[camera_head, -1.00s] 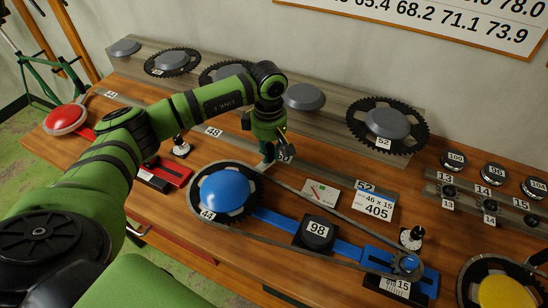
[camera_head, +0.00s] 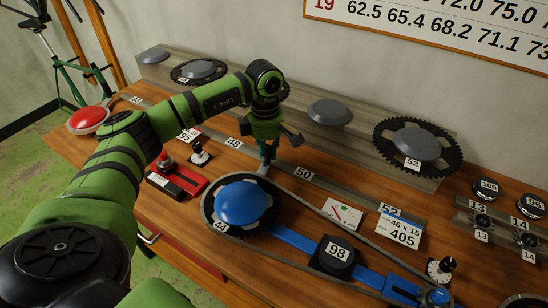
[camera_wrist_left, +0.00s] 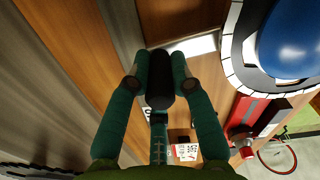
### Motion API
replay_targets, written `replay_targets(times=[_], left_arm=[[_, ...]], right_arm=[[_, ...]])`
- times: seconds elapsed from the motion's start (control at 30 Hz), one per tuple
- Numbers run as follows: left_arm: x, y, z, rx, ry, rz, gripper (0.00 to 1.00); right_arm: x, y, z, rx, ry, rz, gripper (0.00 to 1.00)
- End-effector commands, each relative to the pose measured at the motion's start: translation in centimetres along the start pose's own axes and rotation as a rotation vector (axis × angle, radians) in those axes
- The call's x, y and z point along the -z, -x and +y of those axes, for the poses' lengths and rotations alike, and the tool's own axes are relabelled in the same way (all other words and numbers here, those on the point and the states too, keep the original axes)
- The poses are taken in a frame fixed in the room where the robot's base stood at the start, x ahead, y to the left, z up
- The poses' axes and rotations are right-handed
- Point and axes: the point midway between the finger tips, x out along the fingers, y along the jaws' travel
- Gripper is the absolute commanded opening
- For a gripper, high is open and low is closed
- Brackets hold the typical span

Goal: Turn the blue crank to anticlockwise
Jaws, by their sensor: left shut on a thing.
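The blue crank is a blue domed disc (camera_head: 243,202) on a dark chainring labelled 44, with a chain around it. A pale grey crank arm (camera_head: 263,170) reaches from its far side toward my left gripper (camera_head: 268,152). In the left wrist view the blue disc (camera_wrist_left: 292,45) is at the upper right, and the pale arm (camera_wrist_left: 197,46) leads to a black handle (camera_wrist_left: 159,88). My left gripper's two green fingers (camera_wrist_left: 159,72) are closed on this handle. The handle is mostly hidden by the gripper in the head view. My right gripper is not in view.
A black block labelled 98 (camera_head: 335,256) and a blue rail (camera_head: 295,238) lie right of the crank. A red slide (camera_head: 178,182) and small black knob (camera_head: 199,152) are to its left. Grey-domed chainrings (camera_head: 416,145) stand on the back ledge. A red disc (camera_head: 88,120) is far left.

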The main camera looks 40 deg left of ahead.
Motion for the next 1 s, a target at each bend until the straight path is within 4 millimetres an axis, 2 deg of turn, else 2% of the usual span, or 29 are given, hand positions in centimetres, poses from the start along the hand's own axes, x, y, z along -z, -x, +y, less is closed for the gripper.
replay_targets(times=[0.5, 1.0], left_arm=[[3.7, 0.0, 0.2, -0.002, 0.240, 0.002, 0.00], [5.2, 0.1, 0.0, -0.002, 0.343, 0.002, 0.00]], right_arm=[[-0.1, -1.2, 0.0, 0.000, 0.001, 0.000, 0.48], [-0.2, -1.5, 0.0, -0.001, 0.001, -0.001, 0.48]])
